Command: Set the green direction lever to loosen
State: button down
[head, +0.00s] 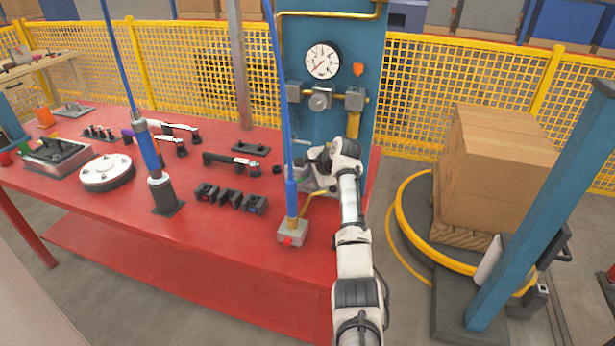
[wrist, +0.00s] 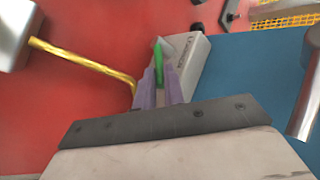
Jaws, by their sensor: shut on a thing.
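The green direction lever (wrist: 158,62) shows in the wrist view as a narrow green bar standing at a light grey box (wrist: 190,62) with small dark lettering. My gripper (wrist: 160,78) has its two purple-grey fingers on either side of the lever and is shut on it. The lower part of the lever is hidden between the fingers. The lettering is too small to read. In the head view my gripper (head: 308,172) is at the foot of the blue panel (head: 350,20), and the lever cannot be made out there.
A yellow pipe (wrist: 85,62) runs close to the left of my fingers. A metal cylinder (wrist: 308,90) is at the right.

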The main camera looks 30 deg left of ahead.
dwell(0.4)
jog(key=c, duration=1.5)
grip_release()
jog(key=b+v, duration=0.3)
jog(key=v, duration=1)
jog(key=shift+d+r, duration=0.15)
jog(key=shift+r, duration=0.25)
